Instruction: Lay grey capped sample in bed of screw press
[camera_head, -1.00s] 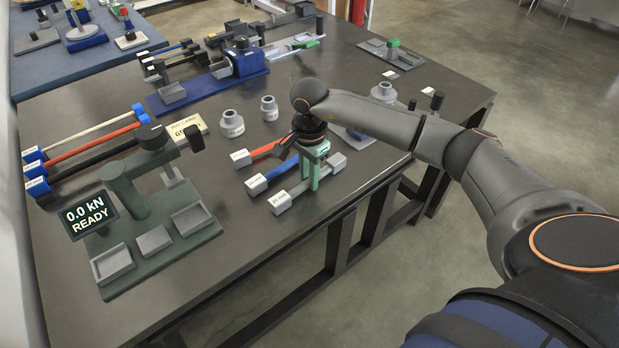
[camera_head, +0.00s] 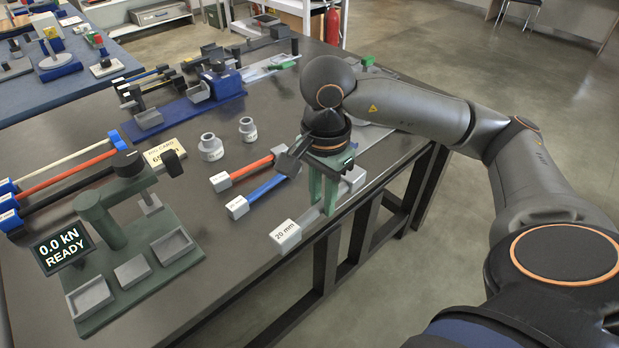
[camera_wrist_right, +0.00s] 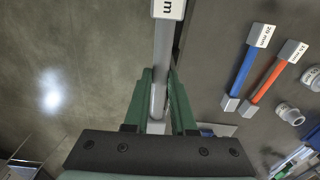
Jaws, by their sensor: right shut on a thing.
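The grey capped sample (camera_head: 286,234) is a grey rod with pale block caps, one marked 20 mm. My right gripper (camera_head: 322,190) is shut on its middle, green fingers on both sides. The sample looks raised above the table near the front edge. In the right wrist view the rod (camera_wrist_right: 160,65) runs between the fingers (camera_wrist_right: 157,105). The green press (camera_head: 118,215) stands at left, with a display reading 0.0 kN READY (camera_head: 62,250). My left gripper is out of view.
Red (camera_head: 250,170) and blue (camera_head: 265,187) capped samples lie beside the gripper on the dark table (camera_head: 240,255). A blue-based rig (camera_head: 215,88) is farther back. Table between press and held sample is clear.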

